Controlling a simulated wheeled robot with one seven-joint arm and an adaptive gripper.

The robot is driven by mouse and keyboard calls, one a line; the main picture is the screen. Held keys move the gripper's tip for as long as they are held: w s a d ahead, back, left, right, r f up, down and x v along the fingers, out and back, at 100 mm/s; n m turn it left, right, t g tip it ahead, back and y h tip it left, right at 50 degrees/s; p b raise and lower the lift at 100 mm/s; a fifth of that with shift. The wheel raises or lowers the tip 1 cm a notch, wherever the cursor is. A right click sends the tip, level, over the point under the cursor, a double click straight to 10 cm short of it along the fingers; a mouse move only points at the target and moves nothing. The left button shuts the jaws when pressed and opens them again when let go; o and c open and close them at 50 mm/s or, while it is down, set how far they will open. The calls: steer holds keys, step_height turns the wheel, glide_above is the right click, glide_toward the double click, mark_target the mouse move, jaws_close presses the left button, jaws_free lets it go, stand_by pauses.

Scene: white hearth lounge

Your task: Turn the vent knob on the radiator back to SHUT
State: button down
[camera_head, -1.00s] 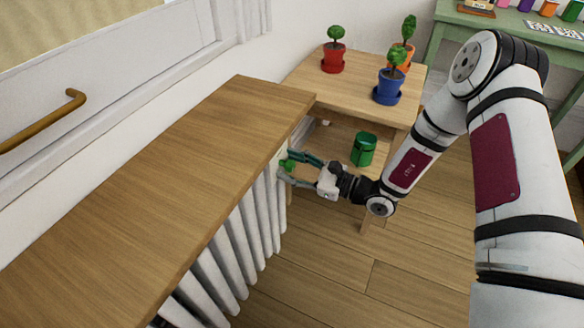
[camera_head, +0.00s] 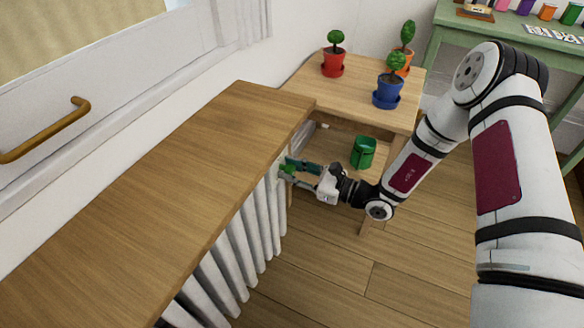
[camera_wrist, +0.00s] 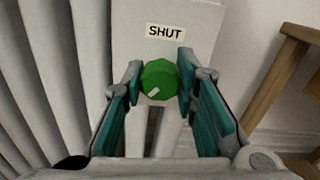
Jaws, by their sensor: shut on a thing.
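The green vent knob (camera_wrist: 160,76) sits on the pale end panel of the radiator (camera_head: 262,215). In the wrist view its white mark lies at the lower left of its face, away from the SHUT label (camera_wrist: 165,32) above it. My gripper (camera_head: 291,170) is shut on the knob, with one teal finger on each side in the wrist view. In the head view the knob (camera_head: 288,168) is partly hidden by the fingers, and the label cannot be read.
A wooden shelf (camera_head: 165,175) overhangs the radiator just above my gripper. A small wooden table (camera_head: 350,95) with potted plants stands behind, with a green container (camera_head: 363,152) on its lower shelf. The floor (camera_head: 330,270) in front is clear.

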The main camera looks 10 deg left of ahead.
steer(key=m+p, duration=0.2)
steer(key=m, duration=0.1)
steer(key=shift+r+m+p, duration=0.15)
steer(key=shift+m+p, duration=0.15)
steer(key=m+p, duration=0.2)
steer(key=m, duration=0.1)
steer(key=shift+m, duration=0.3)
steer(key=m+p, duration=0.1)
steer(key=m, duration=0.2)
steer(key=shift+m+p, duration=0.3)
steer(key=shift+p, duration=0.1)
steer(key=m+p, duration=0.1)
steer(key=m, duration=0.2)
steer(key=shift+m, duration=0.3)
steer(key=m, duration=0.3)
steer(key=shift+f+m, duration=0.2)
steer(key=shift+m, duration=0.1)
steer(key=m, duration=0.3)
steer(key=shift+m+p, duration=0.3)
steer(key=shift+m, duration=0.1)
steer(key=m, duration=0.6)
steer(key=shift+m, duration=0.4)
